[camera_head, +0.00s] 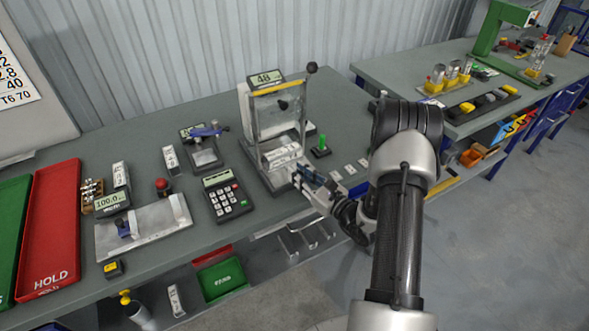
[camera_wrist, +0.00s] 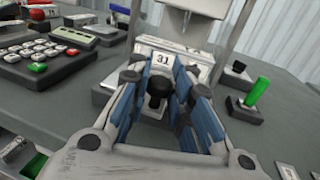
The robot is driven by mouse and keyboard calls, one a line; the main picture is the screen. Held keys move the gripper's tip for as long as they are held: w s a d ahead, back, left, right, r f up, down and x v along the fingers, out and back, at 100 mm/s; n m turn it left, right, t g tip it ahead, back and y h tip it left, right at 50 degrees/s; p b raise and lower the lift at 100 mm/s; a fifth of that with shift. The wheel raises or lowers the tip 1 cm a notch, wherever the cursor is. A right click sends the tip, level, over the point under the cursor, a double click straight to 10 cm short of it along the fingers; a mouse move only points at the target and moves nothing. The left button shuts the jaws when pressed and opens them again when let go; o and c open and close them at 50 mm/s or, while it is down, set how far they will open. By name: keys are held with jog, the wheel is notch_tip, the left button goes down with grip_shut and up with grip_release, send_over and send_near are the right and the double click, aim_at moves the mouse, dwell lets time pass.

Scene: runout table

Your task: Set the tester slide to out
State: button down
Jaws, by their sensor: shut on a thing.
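The tester (camera_head: 267,107) is an upright frame with a display reading 48 and a black ball-ended lever, standing on a grey base. Low between its posts sits a pale block (camera_head: 283,153), which shows a label reading 31 in the wrist view (camera_wrist: 163,60). The slide's black knob (camera_wrist: 158,88) stands in front of this block. My gripper (camera_head: 303,175) is at the front of the tester. In the wrist view its blue-padded fingers (camera_wrist: 159,82) are shut on the knob from both sides. My fingers hide part of the slide, so its exact travel is unclear.
A green peg on a black base (camera_head: 321,146) stands close to the right of the tester. A keypad unit (camera_head: 227,196) is on its left. Small pale tags (camera_head: 350,168) lie to the right. The table's front edge is just below my gripper.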

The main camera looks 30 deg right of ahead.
jog(key=v, duration=0.3)
jog(key=shift+s+a+r, duration=0.15)
jog(key=shift+s+a, duration=0.1)
jog(key=shift+a, duration=0.05)
jog(key=shift+s, duration=0.1)
jog(key=shift+f, duration=0.3)
jog(key=shift+a, duration=0.1)
jog(key=c, duration=1.4)
grip_release()
jog(key=shift+r, duration=0.15)
jog(key=v, duration=1.2)
